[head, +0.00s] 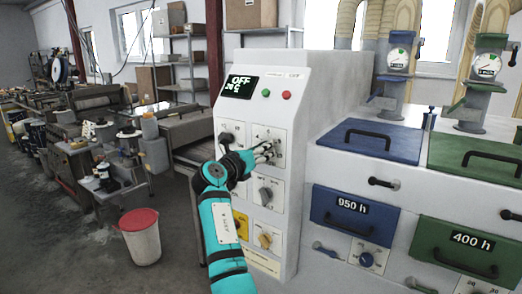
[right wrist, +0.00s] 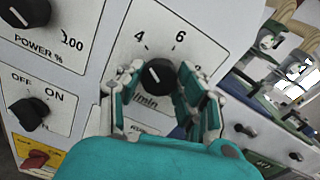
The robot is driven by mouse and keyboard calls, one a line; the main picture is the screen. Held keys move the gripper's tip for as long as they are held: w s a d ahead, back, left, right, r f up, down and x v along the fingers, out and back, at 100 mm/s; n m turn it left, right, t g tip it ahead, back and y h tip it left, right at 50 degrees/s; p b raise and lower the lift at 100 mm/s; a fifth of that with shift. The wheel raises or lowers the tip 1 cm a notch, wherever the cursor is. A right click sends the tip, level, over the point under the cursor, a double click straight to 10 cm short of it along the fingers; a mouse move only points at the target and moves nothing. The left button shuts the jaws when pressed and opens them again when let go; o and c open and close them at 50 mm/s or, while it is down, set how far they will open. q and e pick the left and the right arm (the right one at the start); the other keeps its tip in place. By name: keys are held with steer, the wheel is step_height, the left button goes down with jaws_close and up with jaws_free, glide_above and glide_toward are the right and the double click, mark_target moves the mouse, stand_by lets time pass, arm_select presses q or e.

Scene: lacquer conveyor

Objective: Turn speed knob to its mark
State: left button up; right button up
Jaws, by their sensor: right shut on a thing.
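The speed knob (right wrist: 158,77) is a round black knob with a white pointer line, on a white plate printed 4, 6 and "/min". The pointer is up and left of the knob's middle, roughly toward the 4. No separate target mark can be made out. My right gripper (right wrist: 161,86) is shut on the knob, with a finger on each side of it. In the head view my right gripper (head: 268,152) reaches the upper right plate of the white control cabinet (head: 308,110) and hides most of the knob. My left gripper is not in view.
The POWER % knob (right wrist: 28,12) is left of the speed plate, with an OFF/ON switch (right wrist: 28,112) below it. The cabinet display (head: 241,86) reads OFF. Blue (head: 355,215) and green (head: 455,245) drawers stand right. A white bucket (head: 141,242) stands on the floor left.

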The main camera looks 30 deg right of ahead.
steer(key=shift+f+n+g+b, duration=0.1)
steer(key=shift+n+g+b, duration=0.4)
steer(key=shift+n+b, duration=12.15)
steer(key=n+p, duration=1)
